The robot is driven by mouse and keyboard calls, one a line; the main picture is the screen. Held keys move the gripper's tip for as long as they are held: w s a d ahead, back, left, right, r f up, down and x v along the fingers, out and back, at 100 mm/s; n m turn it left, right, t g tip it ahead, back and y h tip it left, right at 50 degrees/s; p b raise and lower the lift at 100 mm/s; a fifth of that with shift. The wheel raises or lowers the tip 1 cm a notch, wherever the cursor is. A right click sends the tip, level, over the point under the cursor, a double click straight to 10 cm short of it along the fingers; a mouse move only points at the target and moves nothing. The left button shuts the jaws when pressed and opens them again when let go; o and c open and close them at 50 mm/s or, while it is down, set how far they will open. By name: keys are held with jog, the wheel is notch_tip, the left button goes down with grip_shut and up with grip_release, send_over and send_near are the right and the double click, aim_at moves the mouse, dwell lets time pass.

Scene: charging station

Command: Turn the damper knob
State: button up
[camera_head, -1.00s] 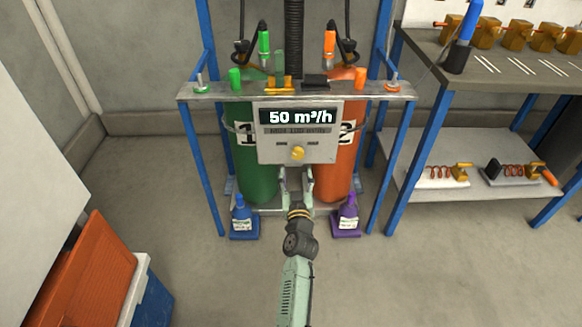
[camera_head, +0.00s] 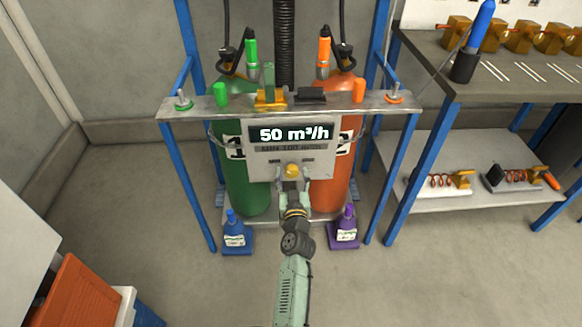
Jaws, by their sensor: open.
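The damper knob (camera_head: 292,170) is a small yellow knob low on the grey control panel (camera_head: 258,165). The panel's black display (camera_head: 290,133) reads 50 m³/h, with smaller text below it that seems to read MIN 100. My gripper (camera_head: 292,182) is open just below the knob, with its fingertips spread to either side of the knob's lower part. I cannot tell whether the fingers touch the knob. My arm reaches up from the bottom of the picture and hides part of the area below the panel.
A green cylinder (camera_head: 232,190) and an orange cylinder (camera_head: 345,165) stand behind the panel in a blue-legged frame. A blue bottle (camera_head: 234,232) and a purple bottle (camera_head: 346,228) flank my arm. A workbench (camera_head: 520,85) stands at right, an orange bin (camera_head: 85,292) at lower left.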

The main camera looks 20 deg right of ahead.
jog(key=shift+w, duration=0.25)
jog(key=c, duration=1.2)
jog(key=shift+o, duration=0.2)
jog(key=m, duration=0.5)
jog(key=shift+r, duration=0.1)
jog(key=shift+m, duration=2.5)
